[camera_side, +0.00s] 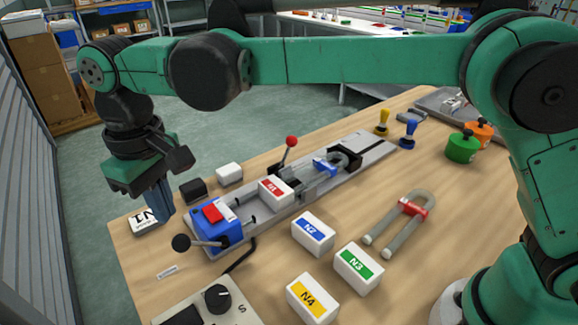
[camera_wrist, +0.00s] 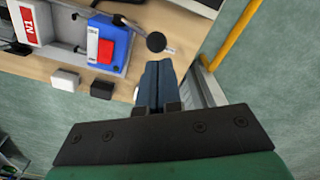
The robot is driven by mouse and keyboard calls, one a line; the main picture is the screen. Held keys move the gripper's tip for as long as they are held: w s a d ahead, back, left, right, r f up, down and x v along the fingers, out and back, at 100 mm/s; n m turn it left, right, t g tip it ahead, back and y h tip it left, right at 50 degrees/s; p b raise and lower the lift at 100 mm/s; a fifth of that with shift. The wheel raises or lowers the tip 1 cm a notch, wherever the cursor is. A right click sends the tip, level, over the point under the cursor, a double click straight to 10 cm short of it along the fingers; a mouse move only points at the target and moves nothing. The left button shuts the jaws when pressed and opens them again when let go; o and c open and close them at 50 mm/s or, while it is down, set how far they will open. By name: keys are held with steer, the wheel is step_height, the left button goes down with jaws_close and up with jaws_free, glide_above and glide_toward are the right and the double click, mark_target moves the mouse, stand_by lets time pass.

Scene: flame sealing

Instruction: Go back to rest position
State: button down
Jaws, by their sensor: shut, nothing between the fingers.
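My gripper (camera_side: 163,203) is at the left end of the wooden table (camera_side: 385,265) in the side view, pointing down beside a white block marked "IN" (camera_side: 147,228). The fingers partly cover that block. In the wrist view my gripper (camera_wrist: 157,75) shows its two blue-grey fingers together with nothing between them. I cannot tell from these views whether the fingertips touch the block or the table.
A grey rail fixture (camera_side: 370,150) carries a blue unit with a red button (camera_side: 212,212), a red-knobbed lever (camera_side: 291,142) and block N1 (camera_side: 275,189). Blocks N2 (camera_side: 313,232), N3 (camera_side: 358,268) and N4 (camera_side: 312,298) and a U-shaped tube (camera_side: 385,235) lie in front.

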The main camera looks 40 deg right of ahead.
steer(key=d+r+m+t, duration=0.2)
steer(key=d+r, duration=0.1)
steer(key=d, duration=0.6)
steer(key=s+d+f+m+t, duration=0.2)
steer(key=s+d, duration=0.2)
steer(key=d, duration=0.4)
steer(key=s+d+f+m+t, duration=0.1)
steer(key=s+d+m+t, duration=0.1)
steer(key=d, duration=0.7)
steer(key=shift+s+f+t, duration=0.4)
steer(key=shift+s+t, duration=0.2)
steer(key=shift+s, duration=0.6)
